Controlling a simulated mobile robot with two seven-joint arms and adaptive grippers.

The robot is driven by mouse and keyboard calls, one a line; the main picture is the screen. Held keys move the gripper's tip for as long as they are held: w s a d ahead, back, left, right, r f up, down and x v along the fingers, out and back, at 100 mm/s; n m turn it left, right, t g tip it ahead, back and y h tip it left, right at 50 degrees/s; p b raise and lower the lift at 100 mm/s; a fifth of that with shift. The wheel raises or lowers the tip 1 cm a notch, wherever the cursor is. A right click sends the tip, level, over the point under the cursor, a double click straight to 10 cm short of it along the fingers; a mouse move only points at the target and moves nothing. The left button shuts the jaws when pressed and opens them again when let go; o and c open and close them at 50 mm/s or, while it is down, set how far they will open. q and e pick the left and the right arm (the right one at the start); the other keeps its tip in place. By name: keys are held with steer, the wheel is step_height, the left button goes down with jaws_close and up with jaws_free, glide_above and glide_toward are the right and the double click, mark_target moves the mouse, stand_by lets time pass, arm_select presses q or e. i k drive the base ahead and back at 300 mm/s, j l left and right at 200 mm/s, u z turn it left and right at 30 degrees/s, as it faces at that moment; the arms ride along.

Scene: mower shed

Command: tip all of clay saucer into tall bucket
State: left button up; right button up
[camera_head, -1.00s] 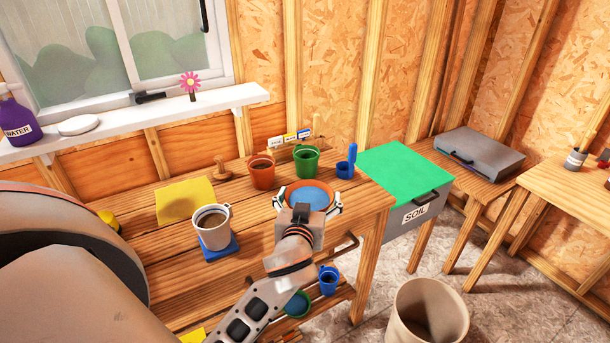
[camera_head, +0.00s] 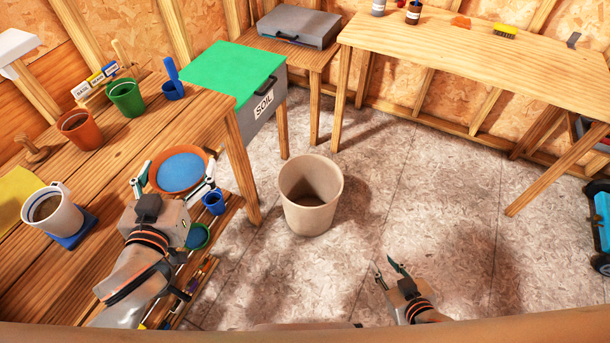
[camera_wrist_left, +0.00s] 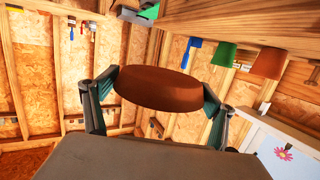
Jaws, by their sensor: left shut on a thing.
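The clay saucer (camera_head: 153,178) is a round orange-brown dish with blue contents (camera_head: 180,172), held level near the bench's front edge. My left gripper (camera_head: 178,183) is shut on it, with one finger on each side of the rim. In the left wrist view the saucer's brown outside (camera_wrist_left: 158,88) shows between the fingers; its inside is hidden there. The tall bucket (camera_head: 310,196) is beige, upright on the floor to the right of the saucer, and looks empty. My right gripper (camera_head: 391,274) is near the bottom, apart from everything, its fingers spread and empty.
A soil bin (camera_head: 225,75) with a green lid stands behind the bucket.

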mark_target(310, 186)
steer(key=i+l+u, duration=0.2)
steer(key=l, duration=0.3)
steer(key=i+l+u, duration=0.2)
steer(key=l, duration=0.3)
steer(key=i+l+u, duration=0.25)
steer(key=l, duration=0.3)
steer(key=l+u, duration=0.2)
steer(key=l, duration=0.4)
steer(key=i+l+u, duration=0.2)
steer(key=l, duration=0.4)
steer(key=k+j, duration=0.05)
steer(key=k, duration=0.05)
